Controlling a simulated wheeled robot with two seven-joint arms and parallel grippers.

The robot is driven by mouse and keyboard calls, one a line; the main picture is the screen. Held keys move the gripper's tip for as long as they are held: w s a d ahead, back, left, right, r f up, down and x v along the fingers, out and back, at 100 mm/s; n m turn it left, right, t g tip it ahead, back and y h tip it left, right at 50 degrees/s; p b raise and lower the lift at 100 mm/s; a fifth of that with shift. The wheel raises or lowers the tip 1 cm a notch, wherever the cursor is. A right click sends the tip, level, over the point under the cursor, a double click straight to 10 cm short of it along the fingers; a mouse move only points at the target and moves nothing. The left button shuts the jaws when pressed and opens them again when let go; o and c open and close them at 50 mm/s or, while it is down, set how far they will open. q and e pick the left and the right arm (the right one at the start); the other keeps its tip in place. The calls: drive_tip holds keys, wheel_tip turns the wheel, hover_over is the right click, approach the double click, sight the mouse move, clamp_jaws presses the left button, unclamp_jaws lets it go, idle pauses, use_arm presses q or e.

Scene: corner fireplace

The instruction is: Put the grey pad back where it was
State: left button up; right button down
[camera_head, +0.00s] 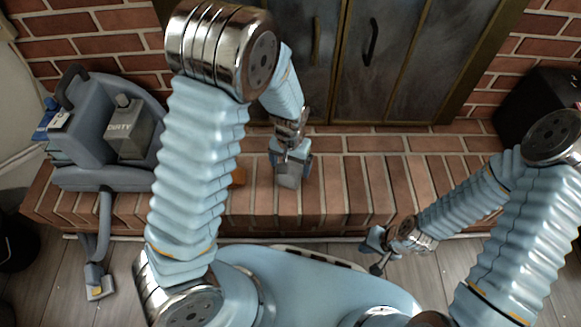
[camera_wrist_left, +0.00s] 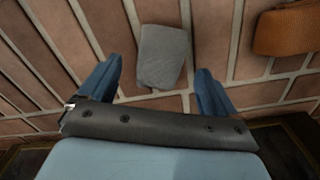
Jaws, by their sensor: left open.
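A grey pad (camera_wrist_left: 163,57) lies on the brick hearth. In the left wrist view it sits between and just beyond the two blue fingers of my left gripper (camera_wrist_left: 158,92), which is open. In the head view the pad (camera_head: 288,181) shows at the tip of my left gripper (camera_head: 290,162), partly covered by it. I cannot tell whether the fingers touch it. My right gripper (camera_head: 378,250) is low at the right, over the floor in front of the hearth; its jaws are too small to read.
An orange-brown block (camera_wrist_left: 286,29) lies on the bricks near the pad, and my left arm partly hides it in the head view (camera_head: 239,176). A grey-blue cleaning machine (camera_head: 88,135) stands at the hearth's left end. Metal fireplace doors (camera_head: 365,60) rise behind.

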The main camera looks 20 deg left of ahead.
sight(290, 172)
use_arm(q)
wheel_tip(290, 172, up, 8)
drive_tip(key=p, duration=0.1)
drive_tip(key=shift+r+p, duration=0.15)
drive_tip(key=shift+p, duration=0.25)
use_arm(e)
drive_tip(key=shift+a+v, duration=0.25)
drive_tip(key=shift+v, duration=0.9)
use_arm(q)
drive_tip(key=shift+s, duration=0.1)
use_arm(e)
drive_tip(key=shift+w, duration=0.1)
